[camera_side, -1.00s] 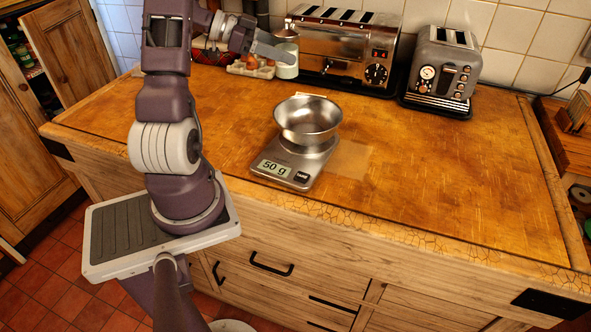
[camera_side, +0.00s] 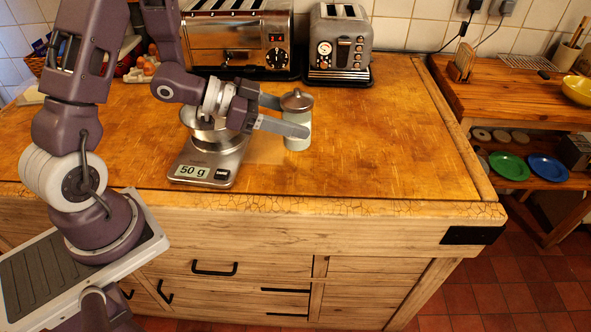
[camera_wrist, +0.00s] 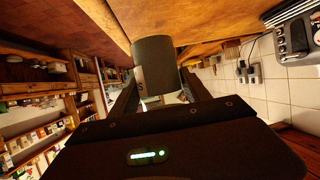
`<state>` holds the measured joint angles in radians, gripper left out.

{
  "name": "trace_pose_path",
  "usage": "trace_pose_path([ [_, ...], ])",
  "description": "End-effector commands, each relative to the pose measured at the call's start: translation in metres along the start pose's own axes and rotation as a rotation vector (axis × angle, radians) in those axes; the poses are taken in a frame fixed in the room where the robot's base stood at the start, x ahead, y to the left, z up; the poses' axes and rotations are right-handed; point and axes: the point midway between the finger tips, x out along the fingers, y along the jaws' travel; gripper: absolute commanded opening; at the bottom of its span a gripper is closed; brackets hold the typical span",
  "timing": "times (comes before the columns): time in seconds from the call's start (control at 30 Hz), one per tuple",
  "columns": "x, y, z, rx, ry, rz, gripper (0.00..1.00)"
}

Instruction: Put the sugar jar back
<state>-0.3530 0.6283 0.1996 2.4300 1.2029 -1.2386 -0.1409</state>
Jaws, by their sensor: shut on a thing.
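The sugar jar (camera_side: 298,140) is a pale grey-green cylinder with a brown knobbed lid. It is upright, just right of the kitchen scale, in the side view. My gripper (camera_side: 296,118) reaches in from the left, with one finger across the jar's front and the other mostly behind it. It is shut on the jar. In the wrist view the jar (camera_wrist: 155,62) is a dark grey cylinder between my fingers (camera_wrist: 160,92). I cannot tell whether its base touches the worktop.
The scale (camera_side: 207,172) reads 50 g and carries a steel bowl (camera_side: 203,137), partly hidden by my wrist. A wide toaster (camera_side: 237,45) and a smaller toaster (camera_side: 338,45) line the back wall. The worktop (camera_side: 390,140) is clear to the right. A side shelf holds plates (camera_side: 509,167).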

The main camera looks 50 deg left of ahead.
Motion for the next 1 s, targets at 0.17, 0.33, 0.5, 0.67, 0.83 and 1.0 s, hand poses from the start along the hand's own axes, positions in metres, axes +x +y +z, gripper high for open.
trace_pose_path([
  [0.17,0.016,0.002,0.039,-0.006,-0.006,0.003,0.0],
  [0.33,0.028,0.001,0.067,-0.004,-0.004,0.002,0.0],
  [0.5,0.036,0.0,0.085,0.0,0.0,0.0,0.0],
  [0.67,0.036,0.0,0.084,0.002,0.001,-0.001,0.0],
  [0.83,0.037,0.0,0.087,0.0,0.001,0.0,0.0],
  [1.0,0.037,0.0,0.087,0.0,0.0,0.0,0.77],
])
